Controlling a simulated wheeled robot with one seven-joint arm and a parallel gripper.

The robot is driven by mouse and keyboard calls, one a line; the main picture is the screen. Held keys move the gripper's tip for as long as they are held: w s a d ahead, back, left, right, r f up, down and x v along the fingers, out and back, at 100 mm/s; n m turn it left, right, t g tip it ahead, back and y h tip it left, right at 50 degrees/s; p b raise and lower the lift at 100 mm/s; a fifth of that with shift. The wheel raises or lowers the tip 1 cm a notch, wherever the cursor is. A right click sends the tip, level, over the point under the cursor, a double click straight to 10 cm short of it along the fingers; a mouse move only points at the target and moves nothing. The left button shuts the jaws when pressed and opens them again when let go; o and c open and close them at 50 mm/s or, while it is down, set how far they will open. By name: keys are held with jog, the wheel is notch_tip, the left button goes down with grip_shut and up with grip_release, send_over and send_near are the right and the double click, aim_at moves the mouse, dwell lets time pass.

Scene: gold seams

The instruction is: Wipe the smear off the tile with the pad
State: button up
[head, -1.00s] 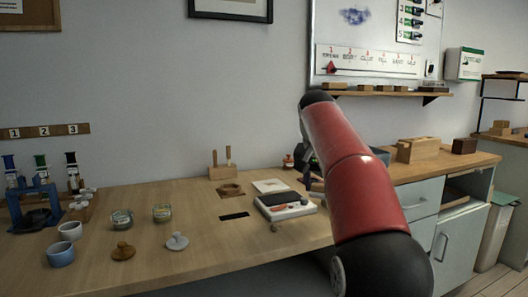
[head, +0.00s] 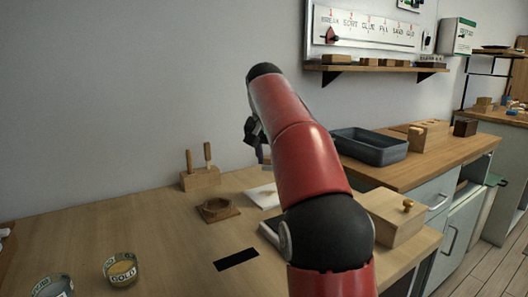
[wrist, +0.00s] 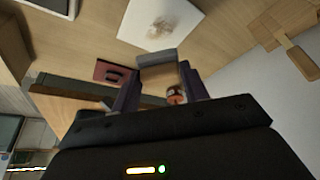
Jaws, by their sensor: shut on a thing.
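The tile (wrist: 160,21) is a white square with a brownish smear (wrist: 160,27) on it, lying flat on the wooden table. In the head view the tile (head: 263,196) is partly hidden behind my red arm. My gripper (wrist: 160,74) is shut on a small block with a grey edge and a tan face, which looks like the pad (wrist: 156,56). The pad is apart from the tile in the wrist picture; its height above the table is hard to judge. In the head view my gripper (head: 254,132) shows only as a dark part beside the arm.
A black strip (head: 236,259) lies in front. A grey tray (head: 370,148) and a wooden box (head: 398,218) are right of my arm.

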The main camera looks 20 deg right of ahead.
aim_at(271, 167)
notch_tip(271, 167, down, 5)
jog(key=shift+s+f+b, duration=0.1)
jog(key=shift+b, duration=0.7)
jog(key=shift+f+b, duration=0.3)
jog(key=shift+b, duration=0.15)
jog(key=shift+f+b, duration=0.65)
jog(key=shift+f, duration=0.3)
